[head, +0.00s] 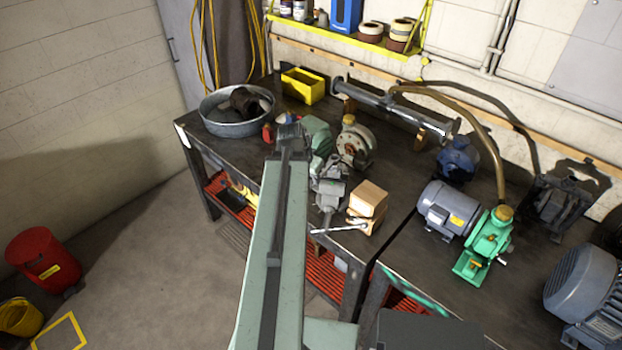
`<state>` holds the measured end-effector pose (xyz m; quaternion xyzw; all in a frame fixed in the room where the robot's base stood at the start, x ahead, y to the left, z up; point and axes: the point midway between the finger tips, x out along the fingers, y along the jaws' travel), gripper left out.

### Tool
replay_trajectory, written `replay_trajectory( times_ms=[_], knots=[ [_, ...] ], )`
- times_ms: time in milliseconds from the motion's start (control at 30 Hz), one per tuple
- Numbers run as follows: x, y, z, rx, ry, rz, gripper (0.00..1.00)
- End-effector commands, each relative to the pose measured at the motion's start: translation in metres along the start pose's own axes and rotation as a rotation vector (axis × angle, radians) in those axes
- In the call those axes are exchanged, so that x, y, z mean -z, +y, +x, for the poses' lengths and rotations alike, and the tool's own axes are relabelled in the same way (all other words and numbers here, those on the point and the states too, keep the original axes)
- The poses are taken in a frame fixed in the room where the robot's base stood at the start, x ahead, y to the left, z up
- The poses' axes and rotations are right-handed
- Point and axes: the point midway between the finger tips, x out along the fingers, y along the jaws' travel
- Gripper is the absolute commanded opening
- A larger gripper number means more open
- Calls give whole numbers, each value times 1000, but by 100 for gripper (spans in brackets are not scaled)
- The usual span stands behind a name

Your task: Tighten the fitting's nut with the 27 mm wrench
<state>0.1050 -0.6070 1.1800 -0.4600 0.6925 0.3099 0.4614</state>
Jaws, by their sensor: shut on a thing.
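My pale green arm reaches up the middle of the head view and folds over the bench. My gripper (328,220) points down near the bench's front edge and is shut on a bright metal wrench (342,229). The wrench lies about level, its right end close to a light wooden block (370,196). A small brass-coloured piece (352,211), perhaps the fitting, shows at the block's lower left. The nut is too small to make out, and I cannot tell whether the wrench is around it or beside it. The wrench's size mark cannot be read.
Behind stand a cream round machine (355,141), a long grey cylinder (395,106) and a yellow bin (303,86). A metal tub (236,109) is at left. A grey motor (447,208) and a green pump (485,245) stand right. A red bin (42,258) is on the floor.

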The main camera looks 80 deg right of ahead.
Motion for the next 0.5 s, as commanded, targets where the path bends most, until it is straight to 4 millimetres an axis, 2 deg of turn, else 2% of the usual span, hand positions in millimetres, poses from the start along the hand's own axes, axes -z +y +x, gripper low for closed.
replay_trajectory(
  times_ms=[500],
  knots=[
    [-1,4,9,-3,0,6,0]
  ],
)
